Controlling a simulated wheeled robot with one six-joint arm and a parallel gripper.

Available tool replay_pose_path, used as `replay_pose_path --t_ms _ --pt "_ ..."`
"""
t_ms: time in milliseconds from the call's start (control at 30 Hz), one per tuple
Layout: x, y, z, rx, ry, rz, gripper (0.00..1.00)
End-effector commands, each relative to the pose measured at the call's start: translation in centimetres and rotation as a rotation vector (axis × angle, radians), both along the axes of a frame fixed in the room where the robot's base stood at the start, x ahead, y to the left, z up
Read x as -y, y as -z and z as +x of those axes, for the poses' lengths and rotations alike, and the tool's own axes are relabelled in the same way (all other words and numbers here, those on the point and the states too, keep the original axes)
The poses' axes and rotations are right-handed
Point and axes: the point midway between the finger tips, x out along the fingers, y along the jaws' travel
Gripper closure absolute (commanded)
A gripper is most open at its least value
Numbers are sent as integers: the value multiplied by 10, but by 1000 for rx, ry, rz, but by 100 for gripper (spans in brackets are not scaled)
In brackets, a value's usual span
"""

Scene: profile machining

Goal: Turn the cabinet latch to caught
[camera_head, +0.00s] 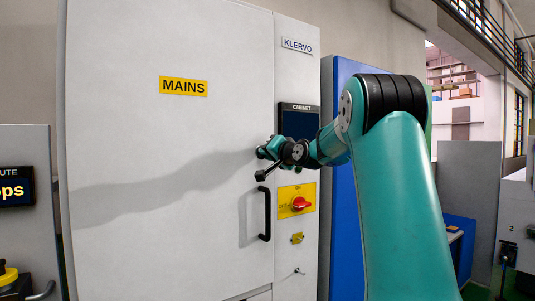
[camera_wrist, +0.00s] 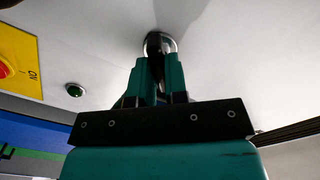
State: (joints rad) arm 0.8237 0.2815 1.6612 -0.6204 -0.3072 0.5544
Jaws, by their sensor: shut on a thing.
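The pale grey cabinet (camera_head: 150,140) with a yellow MAINS label fills the left and middle of the head view. My gripper (camera_head: 264,153) is at its front, close to the door's right edge and above the black door handle. In the wrist view, my gripper (camera_wrist: 161,58) has its two teal fingers close together on the cabinet latch (camera_wrist: 168,41), a round shiny metal fitting with a dark middle. The fingers hide much of the latch, so I cannot tell its angle. In the head view my gripper hides it.
The black door handle (camera_head: 266,214) sticks out below my gripper. A red rotary switch (camera_head: 300,203) on a yellow plate is to its right, under a dark CABINET screen (camera_head: 299,122). A blue panel (camera_head: 344,200) stands behind my arm.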

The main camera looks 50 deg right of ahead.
Motion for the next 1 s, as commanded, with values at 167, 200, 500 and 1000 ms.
replay_pose_path --t_ms 167,200,500,1000 --pt "0 4 0 -14 1 -58 100" --pt "0 3 0 -18 1 -78 100" --pt "0 4 0 -54 0 -225 100" --pt "0 1 0 -95 0 -388 100"
